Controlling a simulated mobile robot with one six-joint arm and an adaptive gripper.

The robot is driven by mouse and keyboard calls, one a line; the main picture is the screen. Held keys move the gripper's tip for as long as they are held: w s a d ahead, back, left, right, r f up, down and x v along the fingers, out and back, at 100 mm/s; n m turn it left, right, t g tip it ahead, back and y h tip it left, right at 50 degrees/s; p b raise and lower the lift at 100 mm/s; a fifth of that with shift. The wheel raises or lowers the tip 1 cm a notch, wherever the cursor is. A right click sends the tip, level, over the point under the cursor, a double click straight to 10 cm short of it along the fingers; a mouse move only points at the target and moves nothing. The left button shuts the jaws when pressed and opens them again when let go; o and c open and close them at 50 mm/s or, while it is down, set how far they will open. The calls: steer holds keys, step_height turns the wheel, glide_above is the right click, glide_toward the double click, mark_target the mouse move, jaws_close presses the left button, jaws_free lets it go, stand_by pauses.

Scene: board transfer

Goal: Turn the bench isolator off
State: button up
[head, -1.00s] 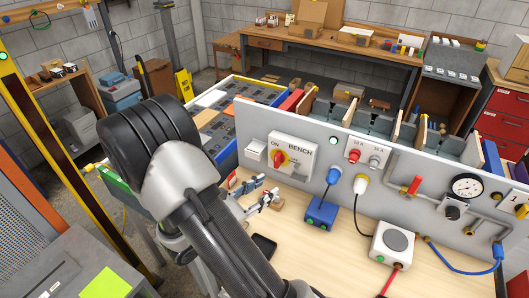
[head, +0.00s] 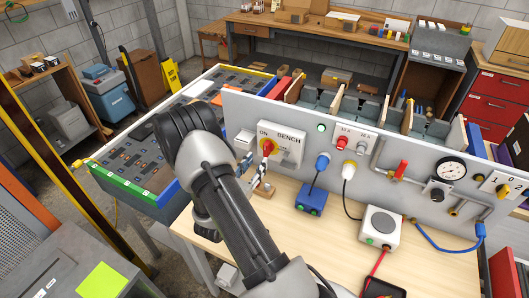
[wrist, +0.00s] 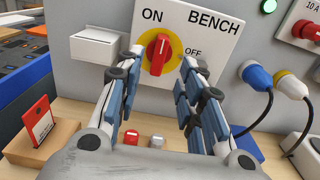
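The bench isolator (head: 283,145) is a white box on the grey panel, marked BENCH, with a red knob (head: 267,147) on a yellow disc. In the wrist view the red knob (wrist: 158,56) stands nearly upright, its upper end toward ON. OFF is printed to its right. My gripper (wrist: 161,60) is open, with one finger left of the knob and one right of it. I see a gap between each finger and the knob; how far the tips are from the panel is unclear. In the head view my gripper (head: 256,169) is partly hidden by my arm.
A green lamp (head: 321,128) glows right of the isolator. A white box (wrist: 95,46) sits left of the isolator. A red card on a wooden block (wrist: 40,128) stands below left.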

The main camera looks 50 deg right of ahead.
mark_target(265, 150)
steer(key=x, duration=0.7)
steer(key=shift+w+d, duration=0.1)
steer(key=shift+d, duration=0.15)
steer(key=shift+c, duration=0.4)
jaws_close()
